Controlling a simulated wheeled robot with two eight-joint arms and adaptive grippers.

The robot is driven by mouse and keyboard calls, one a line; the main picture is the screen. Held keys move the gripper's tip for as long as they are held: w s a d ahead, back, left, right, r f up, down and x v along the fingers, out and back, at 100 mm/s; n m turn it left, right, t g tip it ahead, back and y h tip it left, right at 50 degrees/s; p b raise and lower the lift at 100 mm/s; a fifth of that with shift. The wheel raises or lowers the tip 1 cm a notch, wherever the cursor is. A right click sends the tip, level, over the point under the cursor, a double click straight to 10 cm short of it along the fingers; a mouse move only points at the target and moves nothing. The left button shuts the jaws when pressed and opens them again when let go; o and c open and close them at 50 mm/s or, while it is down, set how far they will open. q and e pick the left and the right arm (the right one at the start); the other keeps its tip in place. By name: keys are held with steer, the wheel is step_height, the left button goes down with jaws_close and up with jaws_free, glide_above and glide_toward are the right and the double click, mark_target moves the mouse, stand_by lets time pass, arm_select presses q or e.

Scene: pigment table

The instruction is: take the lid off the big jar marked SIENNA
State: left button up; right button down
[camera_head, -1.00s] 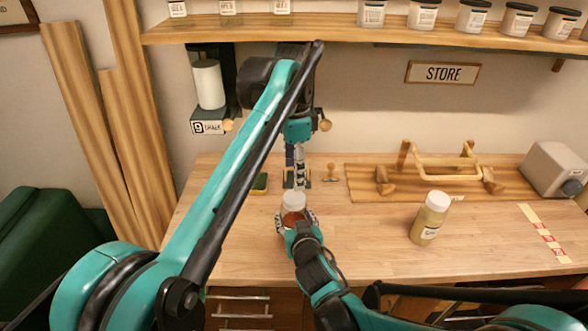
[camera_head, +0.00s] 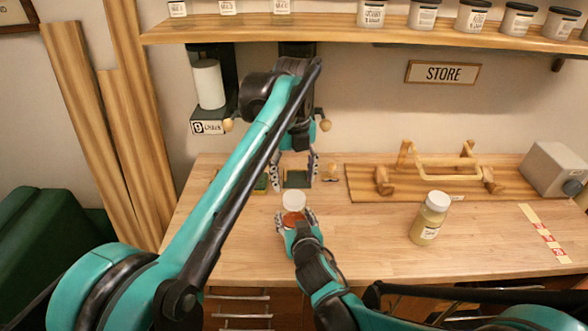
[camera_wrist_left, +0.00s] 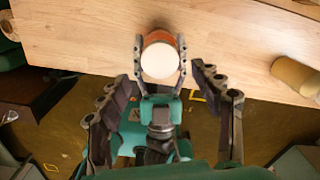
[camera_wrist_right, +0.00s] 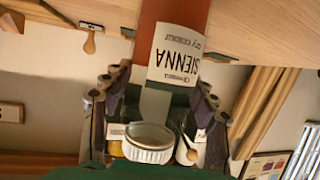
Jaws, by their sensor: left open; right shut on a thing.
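The big jar marked SIENNA (camera_wrist_right: 172,50) has an orange-brown body and a label that reads upside down in the right wrist view. In the head view the jar (camera_head: 293,217) stands upright under its white lid (camera_head: 293,200). The lid also shows as a white disc in the left wrist view (camera_wrist_left: 160,61). My right gripper (camera_head: 296,220) is shut around the jar's body, below the lid. My left gripper (camera_head: 294,178) is open and empty, with its fingers spread above and behind the jar, apart from the lid. I cannot tell from the pictures whether the lid is loosened.
A yellowish jar with a white lid (camera_head: 430,218) stands to the right on the table. Behind it are a wooden board (camera_head: 360,190) with a wooden handle frame and a grey box (camera_head: 553,168). A small stamp (camera_head: 331,172) stands behind the jar. The table's middle is mostly clear.

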mark_target(294, 197)
arm_select(q)
steer(key=shift+f, duration=2.8)
